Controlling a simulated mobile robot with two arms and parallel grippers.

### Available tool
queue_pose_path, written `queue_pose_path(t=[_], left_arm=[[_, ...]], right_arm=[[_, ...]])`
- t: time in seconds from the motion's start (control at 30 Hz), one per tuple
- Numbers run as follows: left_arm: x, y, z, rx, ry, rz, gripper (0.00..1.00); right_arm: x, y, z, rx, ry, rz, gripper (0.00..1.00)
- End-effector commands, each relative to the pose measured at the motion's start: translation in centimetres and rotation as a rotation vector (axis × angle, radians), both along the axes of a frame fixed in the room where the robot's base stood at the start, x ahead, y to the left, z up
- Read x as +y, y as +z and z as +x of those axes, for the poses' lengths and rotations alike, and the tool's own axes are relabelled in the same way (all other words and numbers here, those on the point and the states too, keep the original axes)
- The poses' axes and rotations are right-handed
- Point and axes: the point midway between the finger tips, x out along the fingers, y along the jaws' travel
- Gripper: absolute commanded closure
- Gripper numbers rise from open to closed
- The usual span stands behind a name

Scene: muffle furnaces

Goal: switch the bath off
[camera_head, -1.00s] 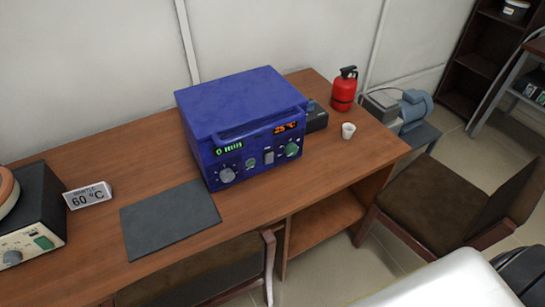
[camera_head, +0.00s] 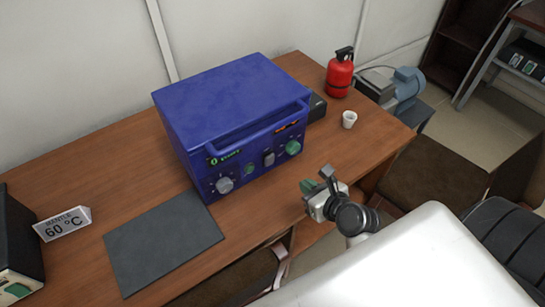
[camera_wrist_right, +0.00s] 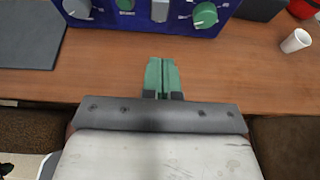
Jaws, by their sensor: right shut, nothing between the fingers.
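The blue bath (camera_head: 228,122) stands on the wooden desk with its lid down. Its front panel has a grey knob (camera_head: 224,185), a small green knob (camera_head: 249,169), a grey rocker switch (camera_head: 268,158) and a larger green knob (camera_head: 293,148). A green and an orange display show on it, too blurred to read surely. My right gripper (camera_head: 308,187) is in front of the panel near the desk edge, apart from the bath. In the right wrist view its green fingers (camera_wrist_right: 162,76) are together and empty, below the rocker switch (camera_wrist_right: 160,10). My left gripper is not in view.
A dark mat (camera_head: 163,241) and a "60 °C" mantle sign (camera_head: 62,224) lie left of the bath. A white cup (camera_head: 349,119), a red extinguisher (camera_head: 340,73) and a dark box (camera_head: 317,106) are to the right. Chairs (camera_head: 437,170) stand by the desk.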

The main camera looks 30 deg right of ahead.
Motion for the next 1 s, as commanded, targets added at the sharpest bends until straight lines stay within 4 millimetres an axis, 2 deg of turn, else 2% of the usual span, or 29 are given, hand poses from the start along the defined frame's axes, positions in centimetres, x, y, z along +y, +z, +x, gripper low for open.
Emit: queue_pose_path(t=[0.2,0.43,0.87,1.0], left_arm=[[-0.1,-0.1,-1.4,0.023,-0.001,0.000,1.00],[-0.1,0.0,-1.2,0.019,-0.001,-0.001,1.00],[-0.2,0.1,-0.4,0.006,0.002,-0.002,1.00],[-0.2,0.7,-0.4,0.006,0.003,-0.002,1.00]], right_arm=[[0.0,0.0,0.0,0.000,0.000,-0.001,1.00],[0.2,-0.6,1.4,-0.001,0.002,-0.002,1.00],[1.3,-4.1,9.4,-0.001,0.002,-0.005,1.00],[1.6,-3.6,11.5,-0.002,0.003,-0.006,1.00]])
